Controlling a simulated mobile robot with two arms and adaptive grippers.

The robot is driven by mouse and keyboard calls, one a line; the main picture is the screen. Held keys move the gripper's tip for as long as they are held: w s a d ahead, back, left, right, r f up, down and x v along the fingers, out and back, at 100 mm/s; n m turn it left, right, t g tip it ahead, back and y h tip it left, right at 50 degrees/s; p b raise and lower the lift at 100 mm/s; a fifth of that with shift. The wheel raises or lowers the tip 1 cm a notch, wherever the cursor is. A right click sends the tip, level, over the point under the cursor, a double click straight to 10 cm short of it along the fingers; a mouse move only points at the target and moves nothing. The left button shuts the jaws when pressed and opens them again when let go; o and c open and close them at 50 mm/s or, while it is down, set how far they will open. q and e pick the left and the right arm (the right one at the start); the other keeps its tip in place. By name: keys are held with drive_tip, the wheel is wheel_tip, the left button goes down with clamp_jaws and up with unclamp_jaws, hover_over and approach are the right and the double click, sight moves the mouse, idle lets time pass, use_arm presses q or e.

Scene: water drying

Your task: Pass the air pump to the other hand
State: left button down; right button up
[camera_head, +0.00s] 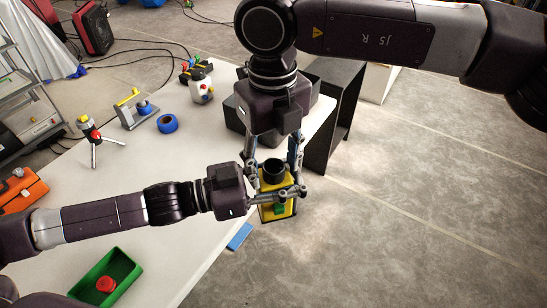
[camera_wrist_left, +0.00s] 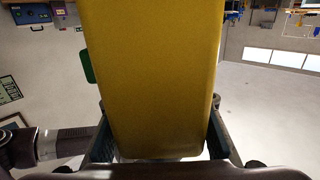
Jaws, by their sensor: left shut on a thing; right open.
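The air pump (camera_head: 268,184) is yellow with a black round top and a green part on its side. It is held over the table's right edge. My left gripper (camera_head: 278,193) reaches in from the left and is shut on it. In the left wrist view, the pump's yellow body (camera_wrist_left: 155,80) fills the middle, with a bit of green at its left side. My right gripper (camera_head: 273,164) points down from above, open, with its fingers on either side of the pump's upper part. Whether those fingers touch the pump cannot be told.
The white table (camera_head: 185,215) holds a green bin (camera_head: 128,272) with a red item, a blue tape roll (camera_head: 167,123), a small tripod (camera_head: 96,140) and an orange toolbox (camera_head: 22,192). A dark cabinet (camera_head: 340,105) stands behind the grippers. The floor at right is clear.

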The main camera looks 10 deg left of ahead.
drive_tip(key=c, duration=1.2)
use_arm(q)
drive_tip(key=c, duration=1.1)
unclamp_jaws()
drive_tip(key=shift+c, duration=0.2)
use_arm(e)
drive_tip(key=shift+c, duration=0.8)
